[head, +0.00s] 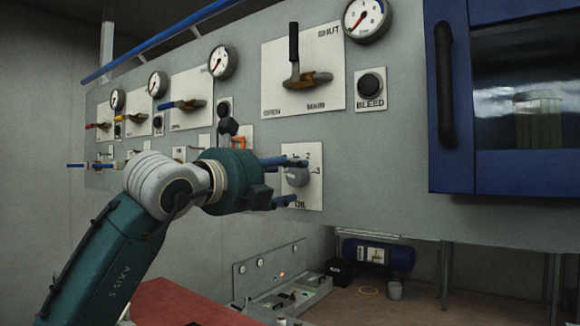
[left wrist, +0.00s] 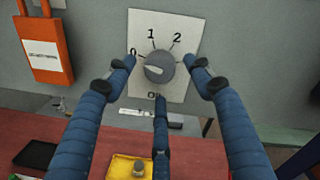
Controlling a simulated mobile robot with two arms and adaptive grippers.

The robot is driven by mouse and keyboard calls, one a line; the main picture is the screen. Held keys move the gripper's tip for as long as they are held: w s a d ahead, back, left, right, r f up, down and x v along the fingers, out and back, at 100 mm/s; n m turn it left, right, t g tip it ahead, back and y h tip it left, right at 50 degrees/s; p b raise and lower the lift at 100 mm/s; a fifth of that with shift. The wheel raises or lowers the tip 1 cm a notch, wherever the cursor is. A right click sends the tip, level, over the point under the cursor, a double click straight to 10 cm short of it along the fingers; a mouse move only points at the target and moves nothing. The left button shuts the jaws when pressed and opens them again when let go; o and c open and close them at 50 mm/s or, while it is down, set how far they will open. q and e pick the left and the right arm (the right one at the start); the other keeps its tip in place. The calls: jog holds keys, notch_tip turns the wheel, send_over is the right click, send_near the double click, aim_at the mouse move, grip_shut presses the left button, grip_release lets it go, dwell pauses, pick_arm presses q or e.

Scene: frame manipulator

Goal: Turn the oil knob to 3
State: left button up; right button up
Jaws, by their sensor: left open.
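The oil knob (head: 297,176) is a round grey dial on a white plate marked OIL, on the grey panel. In the left wrist view the oil knob (left wrist: 160,66) has a pale pointer mark on its left side, toward the 0. The 1 and 2 show above it; the 3 is hidden by the right finger there but shows right of the knob in the head view. My left gripper (head: 290,182) is open, its blue fingers spread around the knob: left, right and below. Whether they touch it I cannot tell. My right gripper is not in view.
The main valve handle (head: 294,78), the bleed button (head: 371,84) and gauges (head: 367,18) are above. A blue cabinet door (head: 455,100) with a black handle stands out at right. An orange box (left wrist: 45,50) is left of the knob. A red surface (head: 180,303) lies below.

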aim_at(297, 176)
pick_arm(q)
jog(key=shift+p+x, duration=0.3)
jog(key=shift+x, duration=0.85)
jog(key=c, duration=1.2)
jog(key=shift+o, duration=0.2)
